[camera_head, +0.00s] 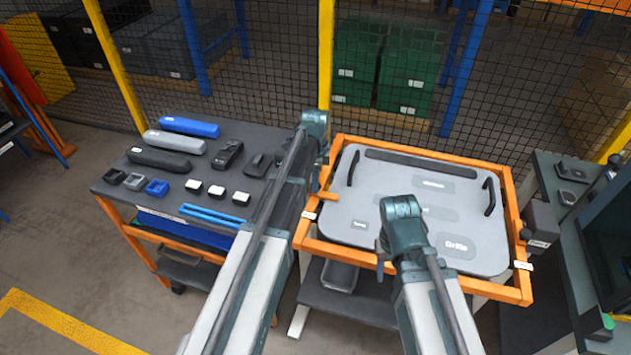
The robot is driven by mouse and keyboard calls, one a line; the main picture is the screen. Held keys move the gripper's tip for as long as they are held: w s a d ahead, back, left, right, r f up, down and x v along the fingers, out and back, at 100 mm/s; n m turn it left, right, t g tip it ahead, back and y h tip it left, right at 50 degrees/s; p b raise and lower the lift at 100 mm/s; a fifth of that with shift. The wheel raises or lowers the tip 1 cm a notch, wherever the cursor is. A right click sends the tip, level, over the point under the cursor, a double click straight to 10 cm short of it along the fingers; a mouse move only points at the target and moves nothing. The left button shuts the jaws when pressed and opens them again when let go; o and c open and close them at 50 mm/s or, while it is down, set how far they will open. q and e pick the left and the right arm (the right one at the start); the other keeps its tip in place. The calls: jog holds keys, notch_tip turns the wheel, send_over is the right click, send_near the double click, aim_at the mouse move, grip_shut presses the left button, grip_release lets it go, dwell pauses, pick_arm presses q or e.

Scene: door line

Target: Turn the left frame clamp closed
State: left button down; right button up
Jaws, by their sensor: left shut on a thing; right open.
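The grey door panel (415,200) lies in an orange frame (420,157). The left frame clamp (325,195) shows as a short orange bar on the frame's left side, its end reaching over the panel's edge. My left gripper (321,172) is at the clamp, shut on it; its fingers are mostly hidden by my own wrist and forearm. My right gripper (384,246) is open and empty over the panel's lower left part, with its fingers largely hidden behind my wrist.
A dark table (115,188) on the left holds handles, mirror parts, small blocks and blue strips. A mesh fence with yellow posts (325,55) stands behind. A bench with a screen (590,240) stands at the right. Floor is free at the lower left.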

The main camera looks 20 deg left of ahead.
pick_arm(q)
jog(key=shift+c, duration=2.2)
grip_release()
jog(key=shift+r, duration=0.15)
notch_tip(320, 180, up, 14)
jog(key=p, duration=1.3)
jog(key=shift+f+p, duration=0.25)
jog(key=shift+p, duration=0.15)
jog(key=s+d+f+n+b, duration=0.4)
jog(key=s, duration=0.4)
jog(key=s+d+f+n+b, duration=0.4)
jog(key=s+d+b, duration=0.1)
jog(key=s, duration=0.3)
jog(key=s+d+f+n+y+b, duration=0.1)
jog(key=s+d+f+n+b, duration=0.2)
jog(key=s, duration=0.6)
notch_tip(320, 180, down, 2)
jog(key=shift+d+f+n+b, duration=0.1)
jog(key=shift+d+n+b, duration=0.3)
jog(key=shift+d+b, duration=0.3)
